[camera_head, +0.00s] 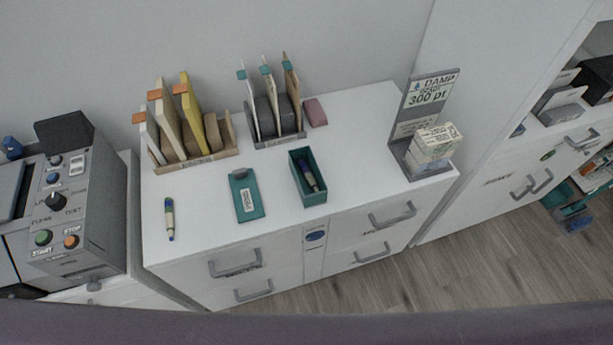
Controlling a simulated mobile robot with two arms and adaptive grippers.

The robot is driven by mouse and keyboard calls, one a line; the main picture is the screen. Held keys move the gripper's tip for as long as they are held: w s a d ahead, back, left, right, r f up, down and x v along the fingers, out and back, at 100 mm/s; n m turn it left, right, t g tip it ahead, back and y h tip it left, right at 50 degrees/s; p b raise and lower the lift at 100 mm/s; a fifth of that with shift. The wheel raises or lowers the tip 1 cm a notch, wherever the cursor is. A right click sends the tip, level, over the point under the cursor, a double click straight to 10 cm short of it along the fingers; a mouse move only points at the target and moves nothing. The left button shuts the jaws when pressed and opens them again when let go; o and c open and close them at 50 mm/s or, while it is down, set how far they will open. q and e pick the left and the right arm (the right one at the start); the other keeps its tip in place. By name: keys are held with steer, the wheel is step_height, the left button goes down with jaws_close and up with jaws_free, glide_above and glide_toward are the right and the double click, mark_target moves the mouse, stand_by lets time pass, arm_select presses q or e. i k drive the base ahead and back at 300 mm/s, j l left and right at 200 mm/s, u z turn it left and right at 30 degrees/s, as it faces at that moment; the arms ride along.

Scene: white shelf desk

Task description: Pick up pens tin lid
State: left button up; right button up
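A teal lid (247,195) with a white label lies flat on the white desk top, near its front edge. To its right stands an open teal tin (307,177) with a few dark pens inside. A single pen (169,219) with a blue tip and a pale band lies on the desk, left of the lid and apart from it. Neither of my grippers shows in the head view.
Two racks of upright files, one at the left (190,143) and one in the middle (274,123), stand behind the lid. A pink block (315,112) lies beside the middle rack. A grey sign stand (412,125) with stacked boxes (433,146) is at the right end. A grey machine (75,215) stands at the left. The desk around the lid is clear.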

mark_target(246, 194)
steer(key=k+j+z, duration=0.15)
steer(key=j, duration=0.2)
steer(key=k+j+z, duration=0.15)
steer(key=j, duration=0.2)
steer(key=k+j+z, duration=0.15)
steer(key=j, duration=0.15)
steer(key=k+j+z, duration=0.15)
steer(key=j, duration=0.2)
